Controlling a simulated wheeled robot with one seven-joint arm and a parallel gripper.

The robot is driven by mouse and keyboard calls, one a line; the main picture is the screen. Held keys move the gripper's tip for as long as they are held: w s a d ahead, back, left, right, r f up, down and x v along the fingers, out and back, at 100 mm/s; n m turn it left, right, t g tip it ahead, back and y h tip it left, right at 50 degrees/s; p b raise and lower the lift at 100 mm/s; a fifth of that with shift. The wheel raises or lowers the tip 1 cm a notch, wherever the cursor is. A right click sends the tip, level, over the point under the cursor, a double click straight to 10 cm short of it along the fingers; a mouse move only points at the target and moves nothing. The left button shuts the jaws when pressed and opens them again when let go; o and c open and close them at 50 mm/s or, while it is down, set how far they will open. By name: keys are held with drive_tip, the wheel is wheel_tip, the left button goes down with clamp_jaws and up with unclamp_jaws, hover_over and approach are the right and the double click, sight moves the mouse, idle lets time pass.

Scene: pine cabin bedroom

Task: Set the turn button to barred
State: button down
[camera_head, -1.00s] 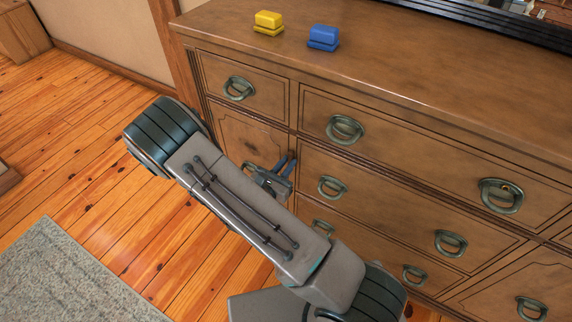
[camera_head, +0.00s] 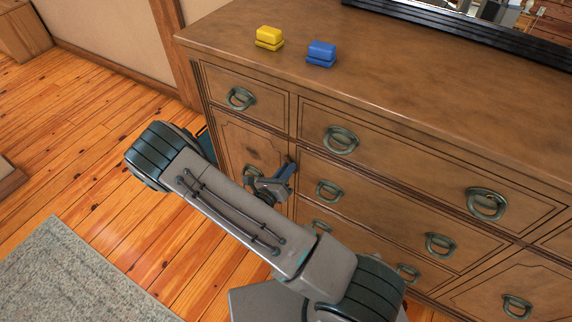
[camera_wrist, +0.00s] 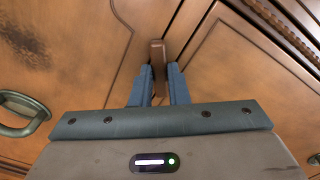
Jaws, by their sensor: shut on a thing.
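The turn button is a small brown wooden bar (camera_wrist: 157,56) at the seam between the cabinet door (camera_head: 243,140) and the drawers beside it. In the wrist view it stands nearly upright in the picture, close to the line of the seam. My gripper (camera_head: 289,168) is at the door's upper right edge in the head view. Its two blue fingers (camera_wrist: 158,82) are shut on the button, one on each side. The button's lower part is hidden between the fingers. In the head view my gripper covers most of the button.
The door's ring handle (camera_wrist: 22,114) is left of my gripper in the wrist view. Drawer pulls (camera_head: 329,191) stick out to the right. Open wooden floor lies left.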

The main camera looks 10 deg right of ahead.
drive_tip(key=n+p, duration=0.5)
drive_tip(key=n, duration=0.5)
drive_tip(key=shift+n, duration=0.3)
idle(0.4)
drive_tip(key=c, duration=1.4)
unclamp_jaws()
drive_tip(key=shift+a, duration=0.1)
drive_tip(key=v, duration=1.3)
drive_tip(key=shift+s+a, duration=0.25)
drive_tip(key=shift+s, duration=0.05)
